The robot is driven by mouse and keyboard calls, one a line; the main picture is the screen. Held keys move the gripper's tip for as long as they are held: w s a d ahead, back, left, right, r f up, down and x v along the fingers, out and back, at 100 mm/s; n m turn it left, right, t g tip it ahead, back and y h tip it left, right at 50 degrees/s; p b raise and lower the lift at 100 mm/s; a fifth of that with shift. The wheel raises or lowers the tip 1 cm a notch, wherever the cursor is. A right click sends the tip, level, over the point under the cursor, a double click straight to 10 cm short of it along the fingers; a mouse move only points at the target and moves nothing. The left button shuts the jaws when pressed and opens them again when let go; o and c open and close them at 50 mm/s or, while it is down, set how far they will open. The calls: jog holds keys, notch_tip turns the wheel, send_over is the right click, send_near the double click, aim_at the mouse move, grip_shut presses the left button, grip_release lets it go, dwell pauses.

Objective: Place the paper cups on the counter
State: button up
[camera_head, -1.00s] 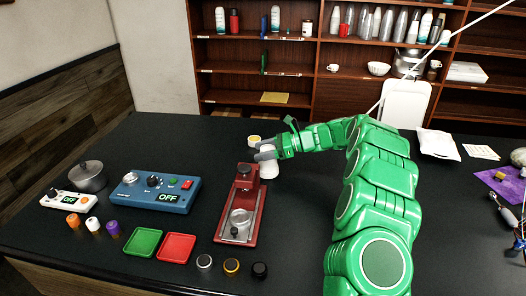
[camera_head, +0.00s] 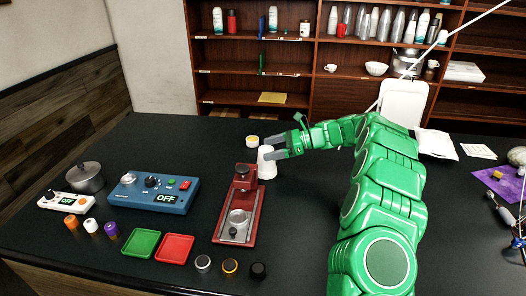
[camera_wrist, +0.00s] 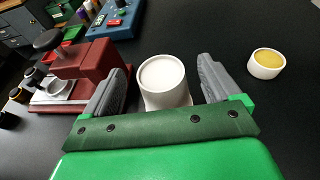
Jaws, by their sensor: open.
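In the wrist view the white paper cup (camera_wrist: 163,82) stands between the two grey fingers, with a gap on each side. My gripper (camera_head: 272,148) is open around it, and the fingers do not appear to touch it. The cup's lower part is partly hidden by the gripper in the wrist view. I cannot tell how many cups are nested.
A small white bowl with yellow contents (camera_wrist: 266,63) is close to the right finger. The red device (camera_head: 240,205) is close on the left. A blue control box (camera_head: 155,193), green tray (camera_head: 143,243) and red tray (camera_head: 174,248) lie further left. Shelves (camera_head: 255,60) stand behind.

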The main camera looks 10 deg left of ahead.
jog(key=v, duration=0.8)
jog(key=s+a+r+n+g+h, duration=0.1)
jog(key=s+r+n+h, duration=0.3)
jog(key=s, duration=0.9)
jog(key=s+a+r+n+g+h, duration=0.15)
jog(key=s+r+n, duration=0.4)
jog(key=s, duration=0.75)
jog(key=s+d+f+n+h, duration=0.1)
jog(key=s+d+n+h, duration=0.1)
jog(key=s+d, duration=0.4)
jog(key=s+d+f+n+t+h, duration=0.1)
jog(key=s+d, duration=0.5)
jog(key=s, duration=0.8)
jog(key=s+d+f+n+t+h, duration=0.1)
jog(key=s+d+f+n+h, duration=0.2)
jog(key=s+d+h, duration=0.3)
jog(key=s+n, duration=0.1)
jog(key=s, duration=0.4)
